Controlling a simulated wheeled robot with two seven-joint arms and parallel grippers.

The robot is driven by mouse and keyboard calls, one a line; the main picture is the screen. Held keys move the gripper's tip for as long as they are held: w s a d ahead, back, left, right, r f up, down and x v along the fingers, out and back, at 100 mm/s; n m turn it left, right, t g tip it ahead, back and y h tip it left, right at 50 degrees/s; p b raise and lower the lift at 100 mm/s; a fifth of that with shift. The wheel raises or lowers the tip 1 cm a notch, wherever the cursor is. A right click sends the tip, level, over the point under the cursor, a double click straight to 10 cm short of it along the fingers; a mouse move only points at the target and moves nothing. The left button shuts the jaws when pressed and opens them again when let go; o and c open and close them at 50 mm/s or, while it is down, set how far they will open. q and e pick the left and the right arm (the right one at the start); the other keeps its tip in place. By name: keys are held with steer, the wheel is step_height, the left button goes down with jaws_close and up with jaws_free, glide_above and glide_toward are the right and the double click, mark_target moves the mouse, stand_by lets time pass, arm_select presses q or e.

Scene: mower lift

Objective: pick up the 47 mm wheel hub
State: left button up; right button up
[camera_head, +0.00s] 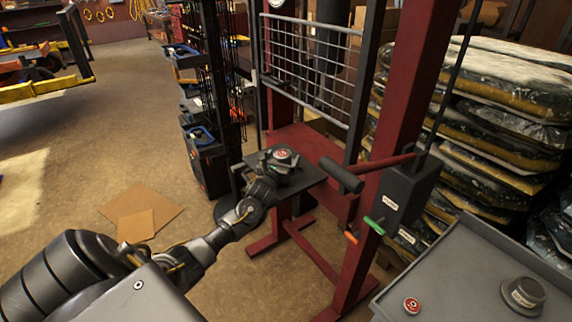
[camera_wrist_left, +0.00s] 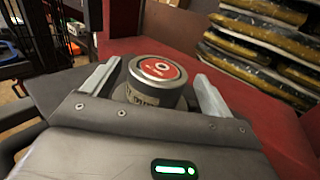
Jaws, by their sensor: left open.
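A round grey hub with a red top (camera_head: 283,154) is at the small dark plate (camera_head: 312,172) on the red press frame. In the left wrist view the same hub (camera_wrist_left: 158,72) stands upright between my two fingers, with a gap visible on each side. Its label is too small to read, so I cannot tell its size. My left gripper (camera_head: 272,163) is open around the hub; in the wrist view its fingers (camera_wrist_left: 158,78) are apart. A second, dark grey hub (camera_head: 523,293) sits on the grey tray at the lower right. My right gripper is not in view.
The red press frame (camera_head: 385,120) has a wire guard (camera_head: 312,65) behind the plate and a black-handled lever (camera_head: 345,178) at right. The grey tray (camera_head: 455,262) also holds a small red disc (camera_head: 411,306). Stacked bags (camera_head: 500,130) stand behind. Floor at left holds cardboard (camera_head: 142,208).

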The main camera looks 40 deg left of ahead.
arm_select(q)
steer(key=shift+s, duration=0.1)
steer(key=shift+s+a+r, duration=0.1)
steer(key=shift+s+r, duration=0.05)
steer(key=shift+s, duration=0.05)
steer(key=shift+c, duration=0.2)
steer(key=shift+s+a, duration=0.15)
steer(key=shift+c, duration=1.3)
steer(key=c, duration=1.4)
steer(key=shift+r, duration=0.15)
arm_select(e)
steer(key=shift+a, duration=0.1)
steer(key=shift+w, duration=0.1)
